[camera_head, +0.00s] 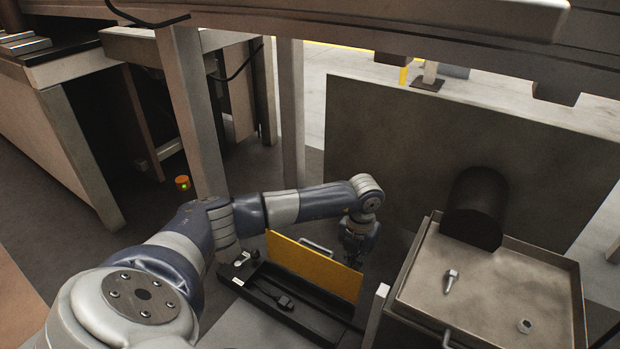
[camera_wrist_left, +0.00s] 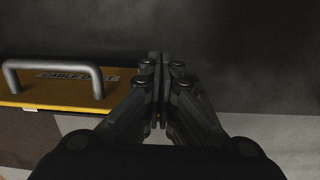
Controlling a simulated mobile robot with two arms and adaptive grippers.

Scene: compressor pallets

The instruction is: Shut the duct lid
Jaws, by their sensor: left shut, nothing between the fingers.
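The duct lid (camera_head: 312,266) is a yellow panel with a grey handle (camera_head: 316,245). It stands raised along the far side of the open black cable duct (camera_head: 300,316), which has a dark connector (camera_head: 272,294) inside. In the left wrist view the lid (camera_wrist_left: 60,93) lies at the left with its handle (camera_wrist_left: 52,72) and a partly covered label reading "CABLE". My left gripper (camera_head: 358,250) is behind the lid near its right end. Its fingers are shut and empty in the wrist view (camera_wrist_left: 160,120), to the right of the handle. My right gripper is not in view.
A grey panel (camera_head: 400,140) rises behind. An orange device with a green light (camera_head: 183,183) is at the left on the floor.

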